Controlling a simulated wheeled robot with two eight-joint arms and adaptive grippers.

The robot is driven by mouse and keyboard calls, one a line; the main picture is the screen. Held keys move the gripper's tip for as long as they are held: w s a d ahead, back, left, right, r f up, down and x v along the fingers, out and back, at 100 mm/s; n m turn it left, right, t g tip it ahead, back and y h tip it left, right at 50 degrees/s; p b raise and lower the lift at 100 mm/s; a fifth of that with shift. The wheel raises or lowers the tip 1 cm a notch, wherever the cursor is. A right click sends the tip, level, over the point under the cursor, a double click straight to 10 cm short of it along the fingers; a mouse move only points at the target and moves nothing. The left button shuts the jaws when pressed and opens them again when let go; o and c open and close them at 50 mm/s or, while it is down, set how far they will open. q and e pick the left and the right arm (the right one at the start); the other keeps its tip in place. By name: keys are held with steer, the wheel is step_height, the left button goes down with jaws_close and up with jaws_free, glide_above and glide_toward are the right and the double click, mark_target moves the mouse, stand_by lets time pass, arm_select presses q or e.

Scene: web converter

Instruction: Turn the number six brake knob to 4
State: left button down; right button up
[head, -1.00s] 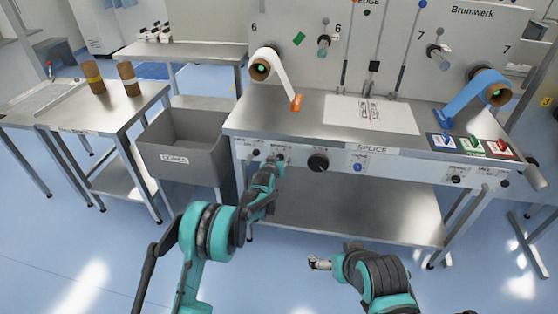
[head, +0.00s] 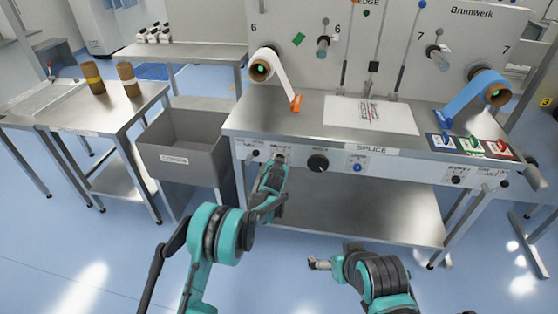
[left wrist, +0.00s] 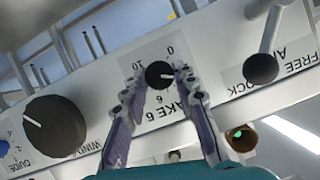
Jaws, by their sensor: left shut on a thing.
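The number six brake knob (left wrist: 158,75) is a small black knob with a white pointer line, on a white label reading "AKE 6" in the left wrist view. Its scale shows 0 and 10, upside down here, and the line points toward the right of that picture. My left gripper (left wrist: 160,84) has a finger on each side of the knob and is shut on it. In the head view my left gripper (head: 279,164) is at the splice table's front panel and hides the knob. My right gripper (head: 318,263) hangs low in front of the table, away from the panel; its fingers are too small to judge.
On the panel, a large black winding knob (left wrist: 54,126) sits on one side of the brake knob and a black-ended lever (left wrist: 261,68) on the other. A grey bin (head: 185,150) stands left of the splice table (head: 300,130). Open floor lies in front.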

arm_select(q)
steer(key=m+y, duration=0.1)
steer(key=m+t+y, duration=0.1)
steer(key=m, duration=0.3)
steer(key=shift+d+f+t+y, duration=0.15)
steer(key=shift+d+t+y, duration=0.15)
steer(key=shift+y, duration=0.1)
stand_by(0.3)
steer(key=c, duration=1.2)
jaws_free()
steer(key=shift+s, duration=0.1)
steer(key=v, duration=1.2)
